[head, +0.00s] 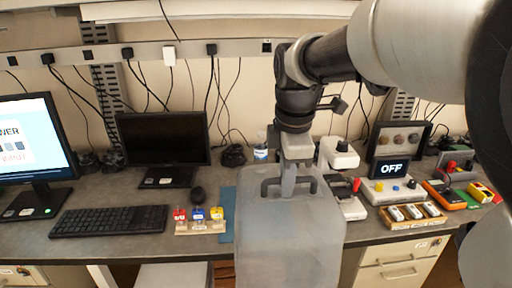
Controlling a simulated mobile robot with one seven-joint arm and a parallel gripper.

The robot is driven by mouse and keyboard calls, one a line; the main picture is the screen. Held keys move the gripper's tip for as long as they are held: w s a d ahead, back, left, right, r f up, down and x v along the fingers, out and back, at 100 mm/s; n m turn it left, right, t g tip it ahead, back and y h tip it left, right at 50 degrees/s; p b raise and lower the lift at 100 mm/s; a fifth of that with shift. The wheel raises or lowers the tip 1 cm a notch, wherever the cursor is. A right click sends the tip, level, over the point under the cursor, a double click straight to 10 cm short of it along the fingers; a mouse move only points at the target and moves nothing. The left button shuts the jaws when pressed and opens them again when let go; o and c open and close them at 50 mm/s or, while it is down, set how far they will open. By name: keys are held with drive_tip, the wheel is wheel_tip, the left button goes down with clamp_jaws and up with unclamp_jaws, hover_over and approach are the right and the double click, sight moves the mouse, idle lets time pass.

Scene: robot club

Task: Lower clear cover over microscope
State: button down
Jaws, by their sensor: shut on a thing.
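The clear cover (290,238) is a frosted, see-through box with a dark handle on top. My gripper (289,186) points down and is shut on that handle. The cover hangs upright in front of the bench, its lower part reaching below the bench's front edge. The white microscope (340,155) stands on the bench behind and just right of the cover. Its head and part of its base show; the cover hides some of its left side. The cover is not around the microscope.
Left on the bench (105,190) are a lit monitor (22,140), dark monitor (163,138), keyboard (110,221) and a rack of coloured pieces (200,221). Right are an OFF display unit (391,170), a wooden tray (411,216) and an orange meter (444,196). A blue mat (228,205) shows beside the cover.

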drive_tip(key=d+f+p, duration=0.1)
drive_tip(key=d, duration=2.5)
drive_tip(key=shift+w+d, duration=0.25)
drive_tip(key=shift+w, duration=0.2)
drive_tip(key=shift+s+f, duration=0.1)
drive_tip(key=shift+s, duration=0.05)
drive_tip(key=shift+w, duration=0.4)
